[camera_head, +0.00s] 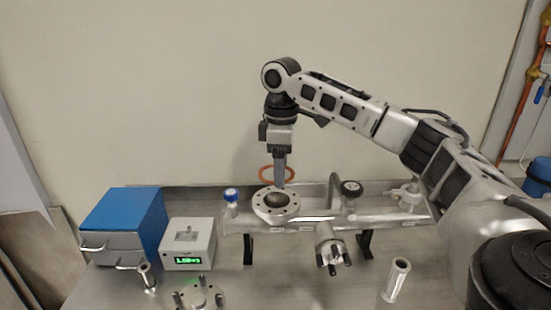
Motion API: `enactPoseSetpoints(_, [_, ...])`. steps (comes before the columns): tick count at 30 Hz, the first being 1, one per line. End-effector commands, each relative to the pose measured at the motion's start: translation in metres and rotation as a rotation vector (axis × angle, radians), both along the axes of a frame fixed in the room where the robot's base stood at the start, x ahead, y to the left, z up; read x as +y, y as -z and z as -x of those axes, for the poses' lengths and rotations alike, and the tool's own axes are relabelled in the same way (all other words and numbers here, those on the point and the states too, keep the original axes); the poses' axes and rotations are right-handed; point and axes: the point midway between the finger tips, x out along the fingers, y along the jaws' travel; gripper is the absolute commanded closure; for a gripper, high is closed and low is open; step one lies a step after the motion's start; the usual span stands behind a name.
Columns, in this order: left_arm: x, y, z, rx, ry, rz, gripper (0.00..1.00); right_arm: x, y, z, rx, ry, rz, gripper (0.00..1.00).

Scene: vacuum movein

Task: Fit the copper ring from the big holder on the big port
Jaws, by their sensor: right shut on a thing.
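The copper ring (262,174) is a thin, flat orange-brown ring in the middle of the head view. My right gripper (281,178) points down and is shut on the ring, with its fingers covering part of it. The ring appears roughly level, just above and behind the big port (260,211), a round steel flange with bolt holes and a dark domed centre. The ring looks apart from the flange; the exact gap cannot be told. I cannot tell for certain which stand is the big holder; an upright steel post (397,280) stands empty at the front right. My left gripper is not in view.
A horizontal steel pipe (310,222) carries the flange, a blue-knobbed valve (230,200) and a black-knobbed valve (351,190). A blue box (123,220), a display unit (187,243) and a pronged flange (200,297) stand left. A bolted side port (331,250) faces forward.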

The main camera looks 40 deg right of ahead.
Motion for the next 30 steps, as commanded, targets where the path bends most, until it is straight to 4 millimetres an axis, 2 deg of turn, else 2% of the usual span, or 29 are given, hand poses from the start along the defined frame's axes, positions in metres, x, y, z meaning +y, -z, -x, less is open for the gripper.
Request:
enactPoseSetpoints(15, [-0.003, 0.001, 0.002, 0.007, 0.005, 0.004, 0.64, 0.001, 0.048, 0.001, 0.003, 0.002, 0.000, 0.48])
enactPoseSetpoints(21, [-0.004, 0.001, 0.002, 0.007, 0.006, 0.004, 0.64, 0.001, 0.056, 0.000, 0.002, 0.001, -0.001, 0.48])
enactPoseSetpoints(30, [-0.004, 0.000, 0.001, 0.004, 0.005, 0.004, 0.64, 0.001, 0.057, 0.000, 0.001, 0.001, -0.001, 0.48])
